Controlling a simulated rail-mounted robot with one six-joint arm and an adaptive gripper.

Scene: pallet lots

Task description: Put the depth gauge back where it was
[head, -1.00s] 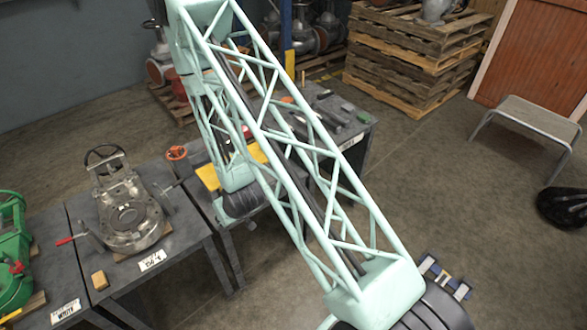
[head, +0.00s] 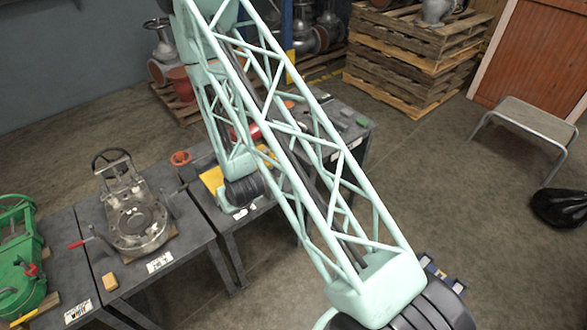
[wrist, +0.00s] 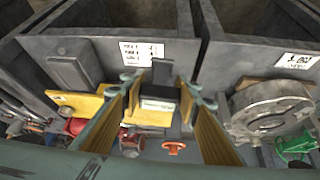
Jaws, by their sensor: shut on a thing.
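My gripper (wrist: 160,103) shows in the wrist view with its two fingers on either side of a dark grey block-like thing with a pale label, probably the depth gauge (wrist: 161,92). The fingers are shut on it. Behind it lies a yellow board (wrist: 88,105) on the grey table, beside the table's front edge. I cannot tell whether the held thing touches the board. In the head view the yellow board (head: 212,179) is partly covered by my arm, and the gauge is not clearly visible.
A grey flanged valve (head: 137,216) stands on the neighbouring table, with a green machine (head: 20,255) farther left. An orange handwheel (wrist: 173,147) and a red part (wrist: 76,126) lie near the board. Pallets (head: 415,55) and a stool (head: 528,122) stand to the right.

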